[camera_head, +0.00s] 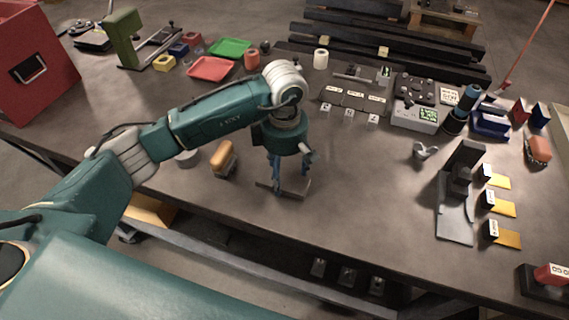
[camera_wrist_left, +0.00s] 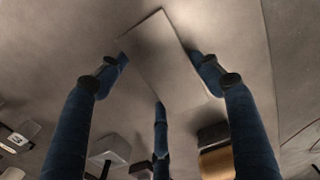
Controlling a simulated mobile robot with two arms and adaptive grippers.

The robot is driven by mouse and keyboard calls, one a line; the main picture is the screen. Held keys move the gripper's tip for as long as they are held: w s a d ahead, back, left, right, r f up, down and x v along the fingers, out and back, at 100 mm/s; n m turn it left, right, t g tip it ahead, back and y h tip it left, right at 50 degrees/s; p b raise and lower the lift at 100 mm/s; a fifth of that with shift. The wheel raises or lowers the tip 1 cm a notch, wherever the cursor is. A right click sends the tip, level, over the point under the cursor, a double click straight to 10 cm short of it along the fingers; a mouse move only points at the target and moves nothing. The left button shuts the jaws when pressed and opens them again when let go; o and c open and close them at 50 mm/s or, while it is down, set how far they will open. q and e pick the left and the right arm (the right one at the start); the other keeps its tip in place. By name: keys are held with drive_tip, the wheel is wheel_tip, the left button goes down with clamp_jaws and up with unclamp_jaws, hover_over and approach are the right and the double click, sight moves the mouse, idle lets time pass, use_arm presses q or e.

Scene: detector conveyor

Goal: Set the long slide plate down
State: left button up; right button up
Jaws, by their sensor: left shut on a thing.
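The long slide plate (camera_head: 294,190) is a thin, flat grey bar at the front middle of the workbench. My left gripper (camera_head: 285,180) points down over it with its blue fingers shut on it. In the left wrist view the plate (camera_wrist_left: 162,55) shows as a pale flat piece between the blue fingers (camera_wrist_left: 162,72). The plate lies at or just above the bench top; I cannot tell whether it touches. My right gripper is not in view.
An orange-topped block (camera_head: 223,157) stands just left of the gripper. A dark upright fixture with a grey base (camera_head: 455,222) stands to the right, beside yellow tags (camera_head: 503,209). The bench (camera_head: 365,190) between gripper and fixture is clear. The bench's front edge is close.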

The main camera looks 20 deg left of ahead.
use_arm(q)
drive_tip(key=shift+w+r, duration=0.1)
drive_tip(key=shift+r, duration=0.05)
drive_tip(key=o, duration=2)
drive_tip(key=shift+c, duration=0.2)
drive_tip(key=shift+s, duration=0.2)
